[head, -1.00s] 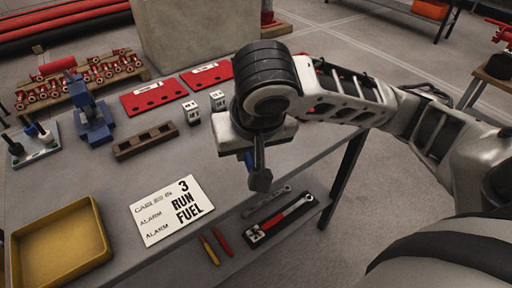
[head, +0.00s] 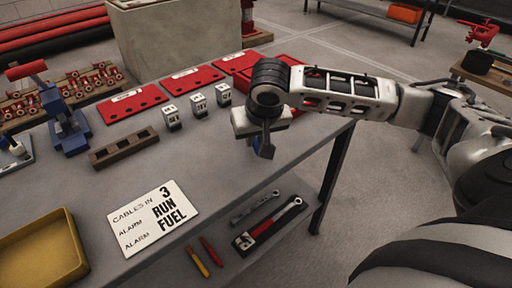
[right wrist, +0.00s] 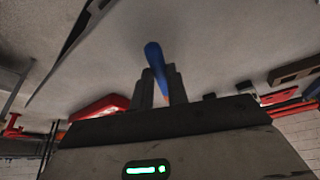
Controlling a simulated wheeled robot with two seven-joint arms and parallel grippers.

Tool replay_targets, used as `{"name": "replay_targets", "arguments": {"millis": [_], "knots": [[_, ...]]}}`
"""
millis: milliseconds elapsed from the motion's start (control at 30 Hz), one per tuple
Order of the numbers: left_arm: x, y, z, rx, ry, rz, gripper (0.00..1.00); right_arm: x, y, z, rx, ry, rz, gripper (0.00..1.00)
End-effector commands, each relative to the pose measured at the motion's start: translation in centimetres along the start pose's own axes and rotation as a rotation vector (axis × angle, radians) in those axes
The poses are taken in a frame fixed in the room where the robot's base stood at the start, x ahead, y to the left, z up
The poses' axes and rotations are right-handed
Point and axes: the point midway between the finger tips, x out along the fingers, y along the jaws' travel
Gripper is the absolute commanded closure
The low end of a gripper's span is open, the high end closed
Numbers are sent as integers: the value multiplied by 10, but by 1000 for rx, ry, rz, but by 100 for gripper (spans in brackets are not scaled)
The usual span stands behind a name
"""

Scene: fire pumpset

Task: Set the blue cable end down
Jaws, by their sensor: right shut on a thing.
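My right gripper (head: 264,148) is over the right part of the grey workbench (head: 205,172), near its right edge. In the right wrist view its two fingers (right wrist: 160,88) are shut on the blue cable end (right wrist: 153,54), which has a blue body and an orange-red part between the fingers. In the head view only a small dark blue bit shows under the gripper; the arm hides most of it. I cannot tell whether it touches the bench top. My left gripper is not in view.
Red panels (head: 131,103) and small white blocks (head: 198,105) stand behind. A yellow tray (head: 40,250) is at front left. Tools (head: 268,223) lie on a lower shelf. Bench around the gripper is mostly clear.

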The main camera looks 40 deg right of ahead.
Motion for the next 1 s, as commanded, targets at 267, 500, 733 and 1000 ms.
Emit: {"name": "replay_targets", "arguments": {"millis": [267, 500, 733, 1000], "knots": [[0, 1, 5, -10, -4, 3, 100, 27, 0, 12, -1, 0, 0, 100], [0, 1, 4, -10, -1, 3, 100, 27, -1, 13, -1, 0, 0, 100], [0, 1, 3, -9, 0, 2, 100, 29, -1, 13, -1, 0, 0, 63], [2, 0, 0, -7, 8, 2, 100, 26, 0, 12, 0, 1, 0, 63]]}}
